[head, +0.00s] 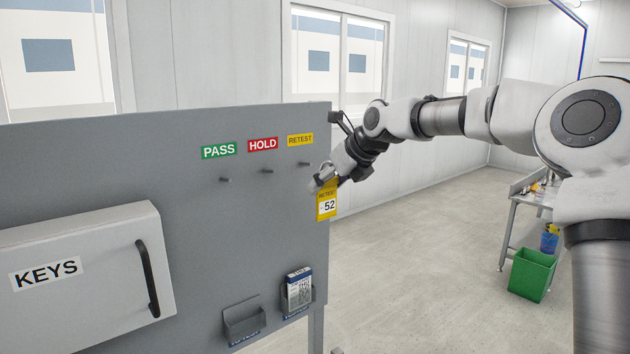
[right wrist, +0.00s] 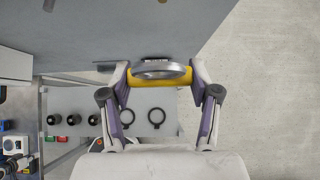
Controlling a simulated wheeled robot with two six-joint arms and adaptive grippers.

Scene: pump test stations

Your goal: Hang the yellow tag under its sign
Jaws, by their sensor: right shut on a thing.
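The yellow tag (head: 327,203), marked RETEST with a number 52, hangs from my right gripper (head: 325,176) near the right edge of the grey board. My right gripper is shut on it. In the right wrist view the yellow tag (right wrist: 160,82) shows edge-on between the fingers (right wrist: 160,75), with a metal ring in front of it. The yellow RETEST sign (head: 300,140) is on the board, up and left of the tag. A short dark peg (head: 303,164) sticks out under that sign, apart from the tag. My left gripper is not in view.
The grey board (head: 120,150) also bears green PASS (head: 219,150) and red HOLD (head: 262,144) signs, with empty pegs below them. A KEYS cabinet (head: 85,280) and a holder with cards (head: 299,290) are lower down. A green bin (head: 532,275) stands right.

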